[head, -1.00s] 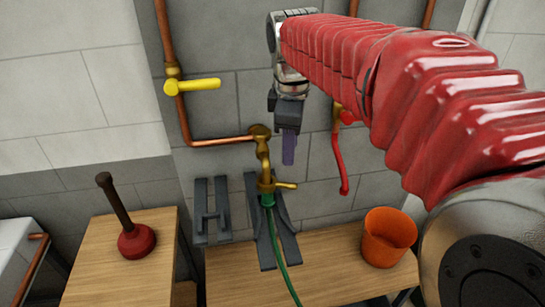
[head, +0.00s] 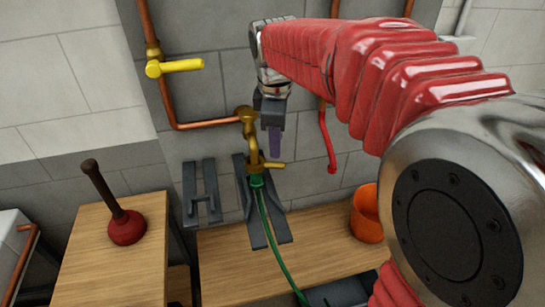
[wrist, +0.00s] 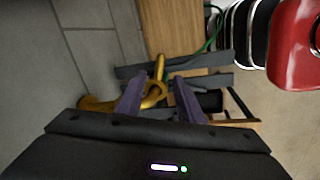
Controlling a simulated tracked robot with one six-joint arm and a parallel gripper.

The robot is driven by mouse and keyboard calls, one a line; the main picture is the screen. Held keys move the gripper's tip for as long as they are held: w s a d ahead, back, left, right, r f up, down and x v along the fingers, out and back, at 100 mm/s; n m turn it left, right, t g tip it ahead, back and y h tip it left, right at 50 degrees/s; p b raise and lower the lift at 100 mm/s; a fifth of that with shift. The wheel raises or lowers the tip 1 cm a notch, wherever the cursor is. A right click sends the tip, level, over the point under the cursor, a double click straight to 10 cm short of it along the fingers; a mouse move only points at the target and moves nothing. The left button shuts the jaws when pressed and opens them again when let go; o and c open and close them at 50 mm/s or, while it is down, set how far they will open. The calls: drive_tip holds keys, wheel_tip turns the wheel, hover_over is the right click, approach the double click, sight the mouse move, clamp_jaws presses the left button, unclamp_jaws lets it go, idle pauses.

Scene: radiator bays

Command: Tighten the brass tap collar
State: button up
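The brass tap (head: 251,140) comes off the copper pipe on the grey wall, with its lever pointing right. A green hose (head: 265,215) hangs from a green fitting under its spout. I cannot clearly make out which brass part is the collar. My gripper (head: 275,155) points down just right of the tap, its purple fingers close above the lever in the picture. In the wrist view the fingers (wrist: 158,82) stand apart, with the brass tap (wrist: 153,95) showing between and beyond them. I see no contact, and nothing is held.
A yellow-handled valve (head: 175,67) is at the upper left and a red lever (head: 326,140) to the right. Dark grey brackets (head: 201,190) stand behind the wooden bench (head: 225,265). An orange pot (head: 366,215) and a plunger (head: 125,226) stand at the sides.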

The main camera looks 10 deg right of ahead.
sight(275, 164)
drive_tip(key=f, duration=0.2)
drive_tip(key=w+f, duration=0.1)
drive_tip(key=f, duration=0.5)
drive_tip(key=shift+w+d+f, duration=0.1)
drive_tip(key=shift+w+d, duration=0.2)
drive_tip(key=shift+c, duration=0.7)
clamp_jaws()
drive_tip(key=shift+a, duration=0.25)
